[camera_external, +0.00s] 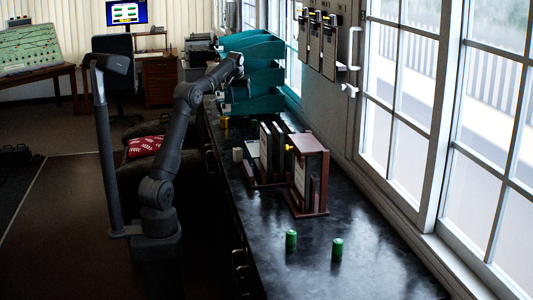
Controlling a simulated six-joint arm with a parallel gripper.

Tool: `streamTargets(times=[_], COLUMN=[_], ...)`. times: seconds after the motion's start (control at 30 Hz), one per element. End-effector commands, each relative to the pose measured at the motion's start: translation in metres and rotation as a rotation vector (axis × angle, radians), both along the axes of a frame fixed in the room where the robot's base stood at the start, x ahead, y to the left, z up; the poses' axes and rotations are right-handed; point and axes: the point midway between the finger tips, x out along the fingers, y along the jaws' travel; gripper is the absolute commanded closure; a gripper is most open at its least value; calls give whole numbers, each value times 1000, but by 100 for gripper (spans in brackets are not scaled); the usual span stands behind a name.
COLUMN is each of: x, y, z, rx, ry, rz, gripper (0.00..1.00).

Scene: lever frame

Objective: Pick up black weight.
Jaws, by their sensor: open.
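I cannot clearly make out a black weight; a dark one would be hard to tell from the black counter (290,268) or could be hidden behind my arm. My arm reaches up and away over the counter's far part. My gripper (237,92) hangs at its end, dark and small against the teal trays. It is open, and I see nothing held in it. Other small cylinders stand upright on the counter: two green ones (291,239) (337,249) at the near end, a cream one (237,154) and a yellow one (224,121) farther back.
A red-brown wooden lever frame (308,174) stands mid-counter, with upright dark plates beside it. Teal stacked trays (262,75) stand at the far end. Windows and a wall with hanging levers (322,45) border the right side. The near counter is mostly clear.

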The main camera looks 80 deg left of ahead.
Motion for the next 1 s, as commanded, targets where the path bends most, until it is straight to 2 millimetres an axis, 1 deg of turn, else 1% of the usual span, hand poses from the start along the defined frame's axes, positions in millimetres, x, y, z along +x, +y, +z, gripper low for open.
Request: streamTargets(times=[0.17, 0.4, 0.5, 0.6, 0.87, 1.0], x=[4, 13, 16, 19, 21, 25], y=[11, 29, 35, 39, 45, 53], z=[-31, -79, -94, -105, -118, -136], rx=[-4, -3, -3, -1, -2, -3], ry=[7, 5, 3, 2, 1, 2], rz=[-2, -1, -1, -2, -1, -1], gripper=[28, 28, 28, 28, 28, 28])
